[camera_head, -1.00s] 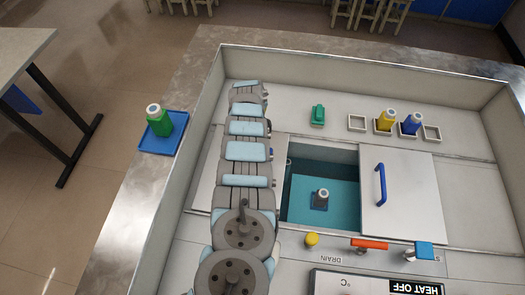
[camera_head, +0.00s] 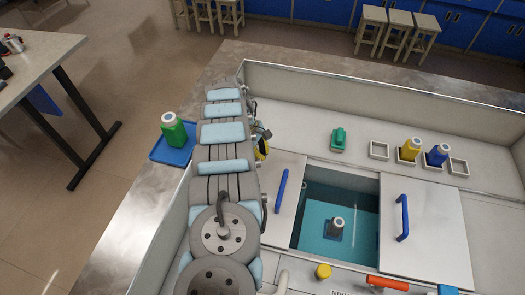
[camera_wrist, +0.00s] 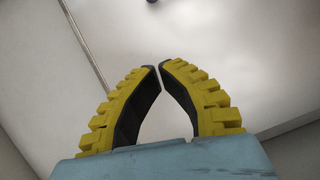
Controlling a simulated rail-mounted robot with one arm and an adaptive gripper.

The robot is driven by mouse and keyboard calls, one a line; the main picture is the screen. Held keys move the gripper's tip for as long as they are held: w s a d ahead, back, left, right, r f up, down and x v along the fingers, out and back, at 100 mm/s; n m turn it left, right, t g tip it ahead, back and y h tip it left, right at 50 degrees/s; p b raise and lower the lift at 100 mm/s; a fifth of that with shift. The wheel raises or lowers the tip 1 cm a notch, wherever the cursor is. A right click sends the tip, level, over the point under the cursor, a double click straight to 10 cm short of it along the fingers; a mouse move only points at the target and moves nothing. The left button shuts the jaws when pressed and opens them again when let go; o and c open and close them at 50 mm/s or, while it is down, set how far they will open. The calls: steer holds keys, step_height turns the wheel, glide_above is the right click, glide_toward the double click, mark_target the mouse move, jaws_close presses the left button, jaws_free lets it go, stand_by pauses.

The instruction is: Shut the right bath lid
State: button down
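The bath (camera_head: 318,190) is open in the middle, with teal liquid inside. A white lid (camera_head: 430,240) with a blue handle (camera_head: 403,217) lies flat to the right of the opening. Another white lid (camera_head: 285,165) with a blue handle (camera_head: 281,190) lies to its left, partly hidden by my arm. My gripper is mostly hidden behind my arm in the head view, left of the left lid; a bit of its yellow finger (camera_head: 262,150) shows. In the wrist view my gripper (camera_wrist: 160,65) has its fingertips almost together, with nothing between them, over a pale surface.
A grey-topped item (camera_head: 336,228) stands in the bath. Behind are a green object (camera_head: 338,139), a yellow bottle (camera_head: 410,149) and a blue bottle (camera_head: 437,155) in white holders. A green bottle (camera_head: 173,130) stands on a blue tray (camera_head: 165,153) at left. Yellow (camera_head: 323,271) and orange (camera_head: 387,283) controls are in front.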

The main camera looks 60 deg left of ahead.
mark_target(279, 173)
steer(key=x, duration=0.6)
steer(key=shift+f, duration=0.1)
steer(key=shift+w+d, duration=0.9)
steer(key=shift+d, duration=0.2)
steer(key=shift+w+d, duration=0.35)
steer(key=shift+d, duration=0.15)
